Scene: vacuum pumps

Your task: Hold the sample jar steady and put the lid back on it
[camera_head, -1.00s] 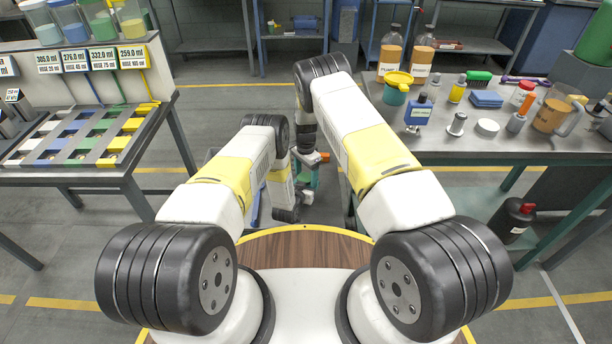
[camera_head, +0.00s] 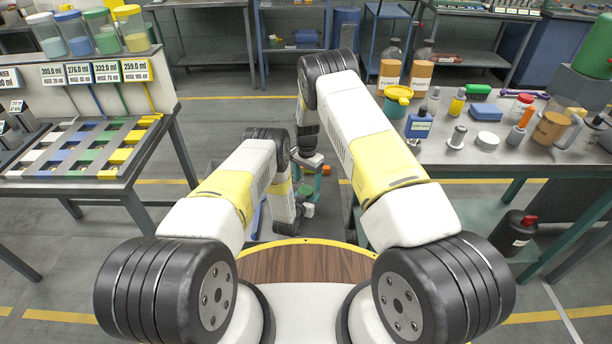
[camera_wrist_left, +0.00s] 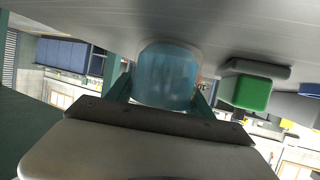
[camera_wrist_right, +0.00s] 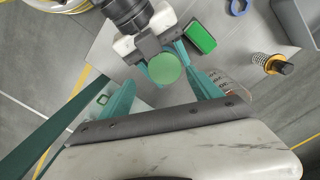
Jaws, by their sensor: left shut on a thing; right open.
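The sample jar (camera_wrist_left: 168,75), a pale blue see-through vessel, is between the teal fingers of my left gripper (camera_wrist_left: 160,98), which is shut on it. A round green disc (camera_wrist_right: 165,68) shows over the left gripper in the right wrist view; I cannot tell whether it is the lid or whether it touches the jar. My right gripper (camera_wrist_right: 160,76) is open, with its teal fingers apart on either side of the disc. In the head view both grippers are low between my arms, small and partly hidden.
A green block (camera_wrist_right: 200,37) lies close beside the left gripper. A spring part (camera_wrist_right: 272,63), a blue ring (camera_wrist_right: 238,6) and a grey bin (camera_wrist_right: 298,22) lie beyond it. A crowded bench (camera_head: 465,172) stands right, a rack table (camera_head: 70,186) left.

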